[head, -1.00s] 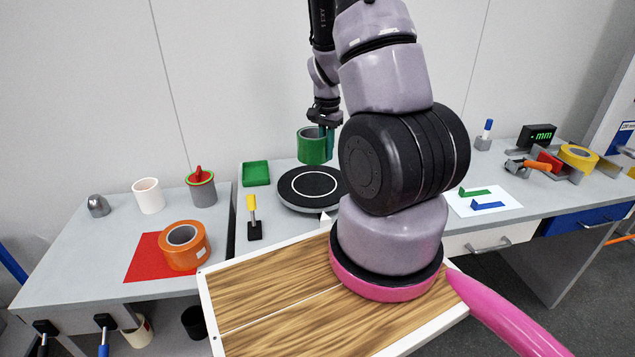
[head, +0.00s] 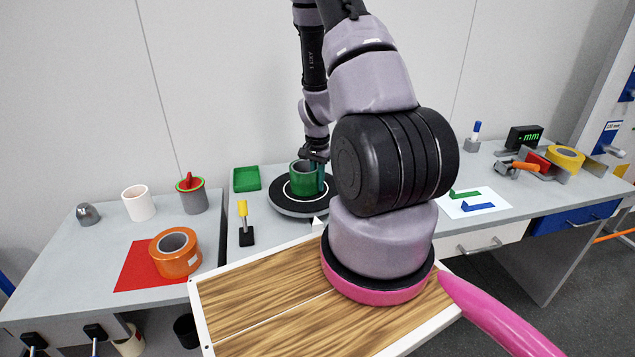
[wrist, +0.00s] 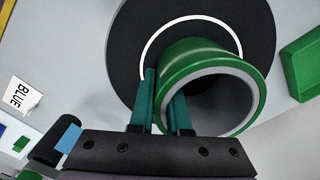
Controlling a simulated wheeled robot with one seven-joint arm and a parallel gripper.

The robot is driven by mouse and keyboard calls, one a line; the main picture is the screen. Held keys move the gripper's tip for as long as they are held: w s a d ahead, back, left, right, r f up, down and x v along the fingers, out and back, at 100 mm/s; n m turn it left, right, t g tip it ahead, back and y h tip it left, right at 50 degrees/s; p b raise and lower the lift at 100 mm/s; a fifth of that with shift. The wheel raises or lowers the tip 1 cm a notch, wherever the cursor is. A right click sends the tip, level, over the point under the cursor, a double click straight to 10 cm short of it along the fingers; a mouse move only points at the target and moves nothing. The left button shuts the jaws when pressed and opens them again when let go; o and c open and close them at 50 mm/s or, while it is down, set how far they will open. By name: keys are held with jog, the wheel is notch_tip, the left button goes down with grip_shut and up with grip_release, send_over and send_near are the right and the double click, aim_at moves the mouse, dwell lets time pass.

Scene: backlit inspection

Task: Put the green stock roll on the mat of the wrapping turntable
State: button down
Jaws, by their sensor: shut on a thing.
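The green stock roll (head: 303,178) is upright at the turntable, over the white ring of its black mat (head: 283,203). In the wrist view the roll (wrist: 196,57) covers part of the ring and mat (wrist: 125,50). My gripper (head: 322,172) is shut on the roll's wall. In the wrist view its teal fingers (wrist: 162,105) have the near wall between them, one inside and one outside. I cannot tell whether the roll's bottom touches the mat.
An orange tape roll (head: 175,253) sits on a red sheet at the left. A white sheet with coloured blocks (head: 475,203) lies to the right.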

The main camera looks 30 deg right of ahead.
jog(key=c, duration=0.9)
grip_release()
jog(key=shift+f, duration=0.1)
notch_tip(320, 180, up, 13)
jog(key=shift+a+f, duration=0.1)
jog(key=shift+f, duration=0.05)
jog(key=s+a+r+n+t+y, duration=0.15)
jog(key=a+r, duration=0.25)
jog(key=r, duration=0.5)
jog(key=s+a+r+n+t, duration=0.15)
jog(key=a+r, duration=0.35)
jog(key=r, duration=0.5)
jog(key=s+a+r+n+t, duration=0.1)
jog(key=s+a+r, duration=0.1)
jog(key=s+r, duration=0.2)
jog(key=s+a+r+n+t, duration=0.1)
jog(key=s+a+r+n, duration=0.1)
jog(key=s+r, duration=0.2)
jog(key=s+a+r+n+t, duration=0.2)
jog(key=s+r, duration=0.2)
jog(key=s, duration=0.1)
jog(key=shift+a+r+y, duration=0.15)
jog(key=shift+r+y, duration=0.1)
jog(key=shift+r, duration=0.05)
jog(key=shift+w, duration=0.1)
